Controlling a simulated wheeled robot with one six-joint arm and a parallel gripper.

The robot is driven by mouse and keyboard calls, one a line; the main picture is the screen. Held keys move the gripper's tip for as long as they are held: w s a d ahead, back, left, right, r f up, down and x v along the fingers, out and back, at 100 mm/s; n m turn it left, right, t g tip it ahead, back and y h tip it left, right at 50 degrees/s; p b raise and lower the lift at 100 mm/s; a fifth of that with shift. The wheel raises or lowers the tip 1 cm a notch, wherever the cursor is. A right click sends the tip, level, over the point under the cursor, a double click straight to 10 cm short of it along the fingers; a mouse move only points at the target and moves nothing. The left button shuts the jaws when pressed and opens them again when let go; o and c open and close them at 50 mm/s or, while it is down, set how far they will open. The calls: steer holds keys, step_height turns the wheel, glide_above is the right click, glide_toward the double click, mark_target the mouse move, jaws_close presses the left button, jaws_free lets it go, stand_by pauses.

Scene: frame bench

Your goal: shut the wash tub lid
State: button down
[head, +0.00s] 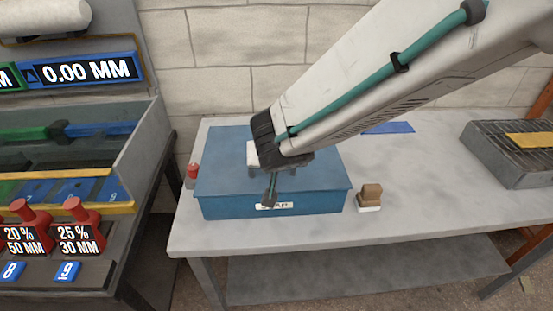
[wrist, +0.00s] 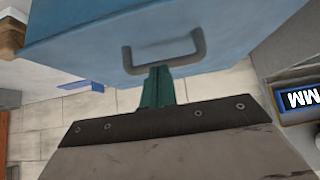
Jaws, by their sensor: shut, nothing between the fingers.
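The wash tub (head: 225,207) is a blue box on the grey bench, with a partly covered white label on its front. Its blue lid (head: 225,160) lies flat across the top, and I see no gap along the front edge. In the wrist view the blue lid (wrist: 85,30) fills the top, with a grey bar handle (wrist: 165,62) on it. My gripper (head: 270,190) is over the front of the tub, hiding part of the lid and label. In the wrist view its teal fingers (wrist: 157,85) are shut and empty, close to the handle; I cannot tell whether they touch it.
A brown block on a white base (head: 371,196) stands right of the tub. A small red-topped item (head: 192,173) is at its left. A blue flat piece (head: 390,127) lies behind, and a grey grated tray (head: 500,150) is at right. The bench between is clear.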

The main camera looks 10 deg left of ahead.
step_height(320, 180, up, 4)
steer(key=s+d+f, duration=0.2)
steer(key=s+f, duration=0.3)
steer(key=s, duration=0.4)
steer(key=s+d+r+n+g+h, duration=0.1)
steer(key=d+r+n+g+h, duration=0.15)
steer(key=d, duration=0.75)
steer(key=s+d+r+n+g+h, duration=0.1)
steer(key=d+r+g+h, duration=0.15)
steer(key=d, duration=0.75)
steer(key=s+d+r+m+y, duration=0.1)
steer(key=s+d+r+m, duration=0.2)
steer(key=d, duration=0.3)
steer(key=s+d+r+m+g+y, duration=0.1)
steer(key=s+d+r+m+y, duration=0.1)
steer(key=s+d, duration=0.4)
steer(key=shift+s+d+r+m, duration=0.25)
steer(key=shift+d+r+m, duration=0.25)
steer(key=shift+r, duration=0.45)
